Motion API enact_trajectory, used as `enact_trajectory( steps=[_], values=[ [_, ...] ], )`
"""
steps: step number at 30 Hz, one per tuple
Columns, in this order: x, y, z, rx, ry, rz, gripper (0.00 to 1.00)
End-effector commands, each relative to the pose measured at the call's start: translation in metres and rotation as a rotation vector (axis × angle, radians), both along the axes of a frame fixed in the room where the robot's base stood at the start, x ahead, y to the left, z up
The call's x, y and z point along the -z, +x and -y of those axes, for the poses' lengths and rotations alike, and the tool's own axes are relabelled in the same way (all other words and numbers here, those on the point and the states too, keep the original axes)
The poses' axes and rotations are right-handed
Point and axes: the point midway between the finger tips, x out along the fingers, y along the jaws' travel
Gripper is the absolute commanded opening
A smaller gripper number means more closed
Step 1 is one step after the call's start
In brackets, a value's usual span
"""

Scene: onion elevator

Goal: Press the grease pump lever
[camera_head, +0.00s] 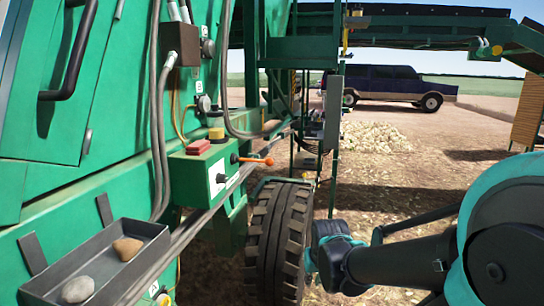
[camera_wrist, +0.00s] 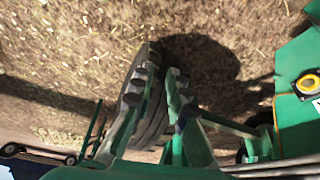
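A lever with an orange grip (camera_head: 258,161) sticks out to the right from a green box (camera_head: 203,174) on the side of the green machine in the head view. I cannot make out the lever in the wrist view. My gripper (camera_wrist: 164,72) has its two fingers apart with a narrow gap between the tips, and nothing is held. In the head view my gripper is low, right of the tire and below the lever, apart from it; its fingertips are hard to make out there.
A big black tire (camera_head: 280,240) stands below the lever, close to my gripper. A grey tray (camera_head: 100,262) with two stones is on the machine at lower left. Hoses and pipes run along the machine's side. Open straw-strewn ground lies to the right; a dark blue pickup (camera_head: 388,86) stands behind.

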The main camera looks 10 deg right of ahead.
Motion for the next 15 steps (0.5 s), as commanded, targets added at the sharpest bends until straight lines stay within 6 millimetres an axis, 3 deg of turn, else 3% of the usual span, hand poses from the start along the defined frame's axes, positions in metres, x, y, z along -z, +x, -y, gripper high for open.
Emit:
enact_trajectory(
  steps=[6, 15],
  values=[
    [-0.077, 0.083, -0.011, 0.07, 0.014, 0.042, 0.0],
    [-0.199, 0.176, -0.035, 0.171, 0.046, 0.11, 0.0]
  ],
)
